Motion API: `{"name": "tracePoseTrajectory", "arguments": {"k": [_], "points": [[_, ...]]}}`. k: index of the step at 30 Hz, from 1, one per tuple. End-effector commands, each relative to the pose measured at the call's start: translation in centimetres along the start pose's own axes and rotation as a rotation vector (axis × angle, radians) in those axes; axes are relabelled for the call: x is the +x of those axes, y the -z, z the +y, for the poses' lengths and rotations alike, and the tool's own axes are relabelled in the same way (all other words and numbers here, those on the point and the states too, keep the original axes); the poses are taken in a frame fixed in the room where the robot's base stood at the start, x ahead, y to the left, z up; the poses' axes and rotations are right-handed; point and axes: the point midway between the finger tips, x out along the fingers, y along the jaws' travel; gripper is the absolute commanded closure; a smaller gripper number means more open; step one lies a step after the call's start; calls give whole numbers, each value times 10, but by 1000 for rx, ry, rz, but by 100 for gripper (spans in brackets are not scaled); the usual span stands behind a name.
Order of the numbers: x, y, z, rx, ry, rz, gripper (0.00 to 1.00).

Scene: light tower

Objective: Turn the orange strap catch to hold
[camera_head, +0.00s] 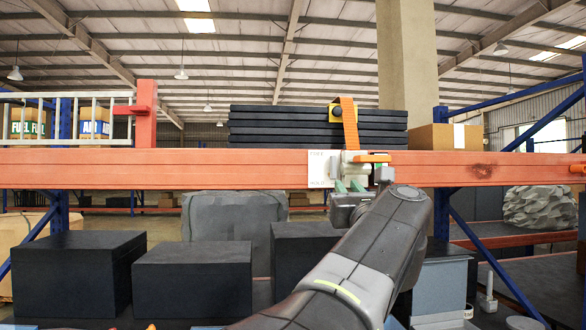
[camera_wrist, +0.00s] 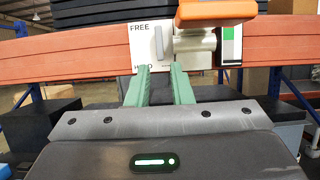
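A white plate (camera_wrist: 140,55) on the orange beam reads FREE at its top and HOLD, partly covered, at its bottom. A slim grey upright tab (camera_wrist: 159,43) stands on it, nearer FREE. An orange handle (camera_wrist: 216,11) sits on the cream catch body (camera_wrist: 194,48) to the right; it also shows in the head view (camera_head: 372,158). The orange strap (camera_head: 348,122) runs up from the catch over the black stack. My gripper (camera_wrist: 161,68) is open, its green fingers apart just below the tab and in front of the plate's lower part. Contact cannot be told.
The orange beam (camera_head: 200,168) crosses the whole view. A flat black stack (camera_head: 290,127) and a cardboard box (camera_head: 445,137) stand behind it. Dark boxes (camera_head: 192,280) sit below. A red post with a ladder-like frame (camera_head: 146,112) is at left. Space in front of the beam is open.

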Motion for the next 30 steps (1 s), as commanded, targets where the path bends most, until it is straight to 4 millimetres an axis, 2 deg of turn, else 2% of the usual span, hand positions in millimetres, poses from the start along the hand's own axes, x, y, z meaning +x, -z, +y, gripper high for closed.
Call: {"name": "tracePoseTrajectory", "arguments": {"k": [1,6,13,19,27,28,30], "points": [[14,-3,1,4,-5,1,80],[51,-2,1,2,-4,2,80],[89,-2,0,0,-2,2,80],[102,0,1,-1,-1,1,80],[102,0,0,-1,-1,1,80],[102,0,0,-1,-1,1,82],[102,0,0,-1,-1,1,96]]}}
